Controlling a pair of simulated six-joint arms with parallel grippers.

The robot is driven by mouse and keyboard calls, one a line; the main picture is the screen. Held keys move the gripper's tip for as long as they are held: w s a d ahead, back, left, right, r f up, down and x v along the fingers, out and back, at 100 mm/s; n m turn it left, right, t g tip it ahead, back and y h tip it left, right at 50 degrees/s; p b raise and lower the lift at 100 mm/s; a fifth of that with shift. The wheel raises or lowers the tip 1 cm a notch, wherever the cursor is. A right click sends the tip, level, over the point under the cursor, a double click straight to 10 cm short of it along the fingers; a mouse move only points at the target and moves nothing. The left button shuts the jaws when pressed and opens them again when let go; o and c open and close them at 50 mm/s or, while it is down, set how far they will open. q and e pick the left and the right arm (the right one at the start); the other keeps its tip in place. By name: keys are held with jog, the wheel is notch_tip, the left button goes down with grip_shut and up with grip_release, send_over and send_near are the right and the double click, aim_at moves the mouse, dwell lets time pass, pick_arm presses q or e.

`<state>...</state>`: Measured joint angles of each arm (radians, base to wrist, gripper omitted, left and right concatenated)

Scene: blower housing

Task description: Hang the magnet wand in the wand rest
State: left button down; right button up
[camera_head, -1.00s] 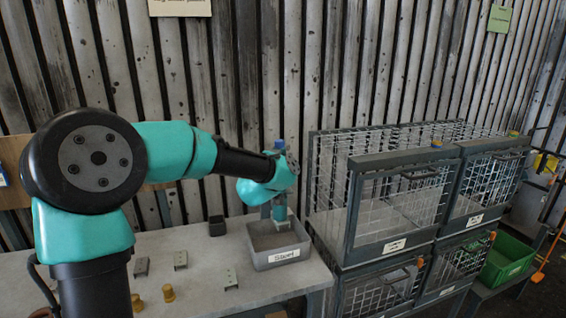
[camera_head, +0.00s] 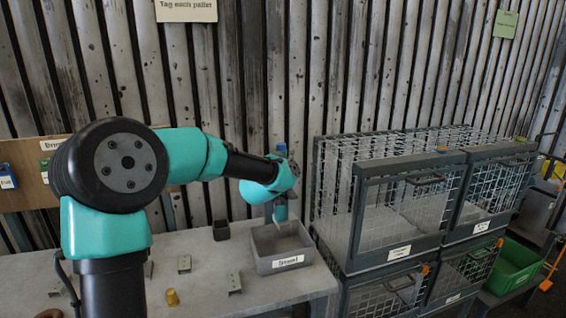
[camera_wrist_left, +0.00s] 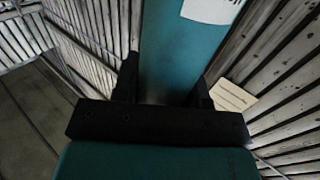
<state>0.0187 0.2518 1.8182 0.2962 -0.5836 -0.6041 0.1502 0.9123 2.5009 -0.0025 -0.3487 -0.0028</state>
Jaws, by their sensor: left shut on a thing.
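My left gripper (camera_head: 280,206) is over the back part of the grey bin labelled "Steel" (camera_head: 290,262). In the left wrist view its two black fingers (camera_wrist_left: 160,92) are shut on a teal body with a white label, which I take to be the magnet wand (camera_wrist_left: 178,55). Only part of the wand shows there, and its ends are out of that view. In the head view the wand is hard to tell from my teal wrist. I cannot make out the wand rest for certain. My right gripper is not in view.
A small dark cup (camera_head: 221,230) stands left of the bin. Metal brackets (camera_head: 184,263) and a brass-coloured part (camera_head: 172,297) lie on the grey table (camera_head: 205,280). Stacked wire cages (camera_head: 400,215) stand close on the right, with a green crate (camera_head: 510,262) beyond.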

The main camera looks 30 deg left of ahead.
pick_arm(q)
jog(key=c, duration=0.6)
grip_release()
jog(key=shift+s, duration=0.15)
jog(key=s+d, duration=0.1)
jog(key=s, duration=0.4)
jog(key=s+d, duration=0.1)
jog(key=s, duration=0.5)
jog(key=s+d, duration=0.1)
jog(key=s, duration=0.5)
jog(key=shift+d, duration=0.15)
jog(key=shift+w, duration=0.1)
